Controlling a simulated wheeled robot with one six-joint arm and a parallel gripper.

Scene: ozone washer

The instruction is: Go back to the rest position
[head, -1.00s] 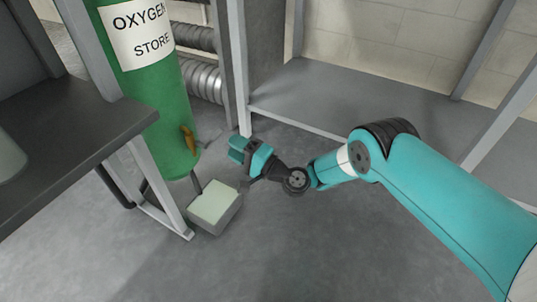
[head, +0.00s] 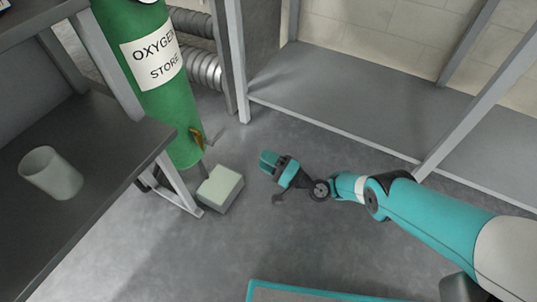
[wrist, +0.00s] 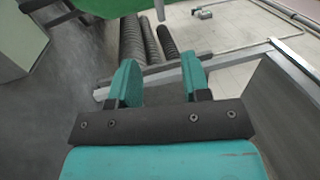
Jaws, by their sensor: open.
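My gripper (head: 268,163) is at the end of my teal arm, above the grey floor in the middle of the head view. Its two teal fingers are apart and empty. In the wrist view the open fingers (wrist: 160,85) stand on a dark bar with free space between them. The gripper is to the right of a small pale box (head: 220,187) on the floor and does not touch it.
A green oxygen cylinder (head: 172,108) stands behind the box. A dark table (head: 95,165) with a translucent cup (head: 50,173) is at the left. A low grey shelf (head: 340,95) with metal posts runs along the back right. Open floor (head: 240,245) lies in front.

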